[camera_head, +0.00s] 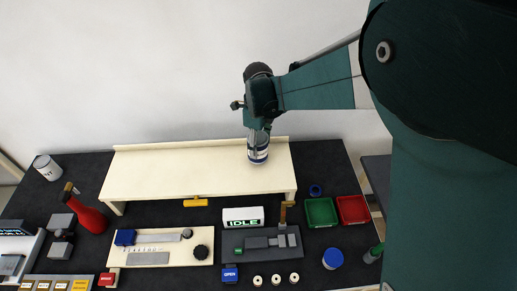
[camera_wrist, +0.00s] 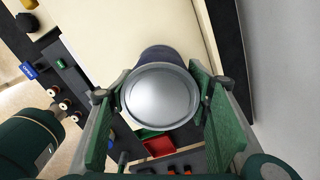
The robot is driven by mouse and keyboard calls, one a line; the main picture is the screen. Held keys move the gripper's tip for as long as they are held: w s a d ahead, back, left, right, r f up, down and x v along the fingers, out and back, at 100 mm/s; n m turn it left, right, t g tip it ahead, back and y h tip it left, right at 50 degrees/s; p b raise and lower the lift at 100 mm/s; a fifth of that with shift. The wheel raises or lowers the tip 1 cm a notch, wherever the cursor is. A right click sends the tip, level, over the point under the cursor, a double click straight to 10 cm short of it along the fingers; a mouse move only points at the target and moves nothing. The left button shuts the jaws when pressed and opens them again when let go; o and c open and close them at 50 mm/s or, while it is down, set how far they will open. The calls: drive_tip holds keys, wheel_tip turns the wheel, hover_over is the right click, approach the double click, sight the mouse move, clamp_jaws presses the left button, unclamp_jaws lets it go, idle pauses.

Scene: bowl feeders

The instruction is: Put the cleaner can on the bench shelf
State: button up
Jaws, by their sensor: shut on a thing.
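The cleaner can (camera_head: 258,153), blue and white with a silver top, is upright in my gripper (camera_head: 259,131). It is over the right end of the cream bench shelf (camera_head: 180,172); I cannot tell whether its base touches the surface. In the wrist view, the can's round silver top (camera_wrist: 160,97) fills the space between the two green fingers of my gripper (camera_wrist: 160,100), which are shut on its sides. The shelf (camera_wrist: 125,28) shows behind and below it, and the can's lower body is mostly hidden.
In front of the shelf are a slide fixture (camera_head: 160,247), an IDLE display (camera_head: 243,217), a green bin (camera_head: 320,212), a red bin (camera_head: 353,209) and a blue-topped container (camera_head: 333,259). The shelf's left and middle are clear.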

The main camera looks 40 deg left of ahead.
drive_tip(key=shift+f, duration=1.3)
drive_tip(key=shift+f, duration=0.2)
drive_tip(key=o, duration=1.2)
drive_tip(key=shift+r, duration=0.25)
wheel_tip(320, 180, up, 12)
drive_tip(key=shift+f, duration=0.1)
drive_tip(key=shift+d, duration=0.1)
